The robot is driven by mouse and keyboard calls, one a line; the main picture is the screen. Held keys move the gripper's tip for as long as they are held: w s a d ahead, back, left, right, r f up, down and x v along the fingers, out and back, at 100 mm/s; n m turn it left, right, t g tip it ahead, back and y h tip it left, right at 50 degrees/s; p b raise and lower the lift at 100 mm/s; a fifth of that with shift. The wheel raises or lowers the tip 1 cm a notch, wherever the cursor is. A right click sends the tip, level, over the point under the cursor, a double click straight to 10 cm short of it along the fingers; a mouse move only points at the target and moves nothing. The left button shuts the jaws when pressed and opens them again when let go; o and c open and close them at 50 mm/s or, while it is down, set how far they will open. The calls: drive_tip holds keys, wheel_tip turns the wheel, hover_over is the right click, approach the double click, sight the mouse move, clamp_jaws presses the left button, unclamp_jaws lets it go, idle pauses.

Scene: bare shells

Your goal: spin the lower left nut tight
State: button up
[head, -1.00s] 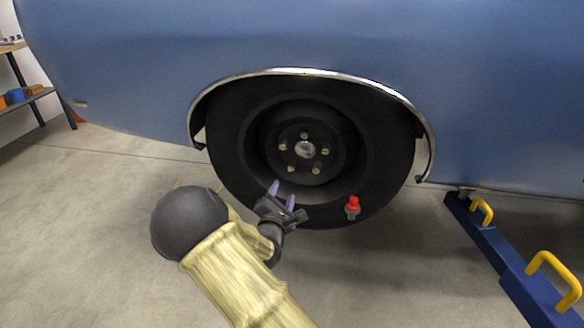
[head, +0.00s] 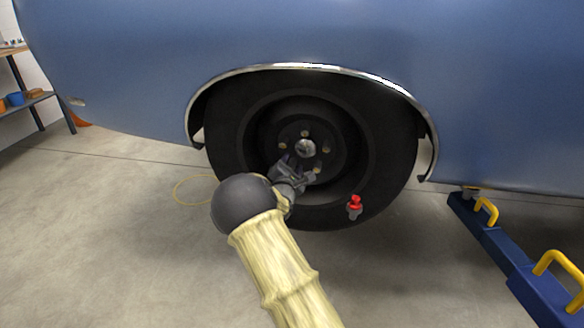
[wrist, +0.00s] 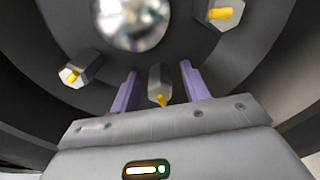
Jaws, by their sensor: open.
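The lower left nut (wrist: 160,84) shows in the wrist view as a grey hex nut with a yellow tip. It stands between the two purple fingers of my gripper (wrist: 157,88), with a gap on each side. My gripper is open and, in the head view (head: 292,166), reaches the lower left of the wheel hub, hiding that nut there. The chrome hub centre (head: 305,149) is just above and right of it. How far the nut is screwed in cannot be told.
Other nuts surround the hub: left (head: 282,146), top (head: 305,133), right (head: 326,150) and lower right (head: 316,170). The tyre (head: 393,150) sits under a chrome arch (head: 300,67). A red-topped object (head: 354,205) is at the tyre's lower right. A blue beam (head: 510,255) lies right.

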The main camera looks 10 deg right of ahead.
drive_tip(key=c, duration=1)
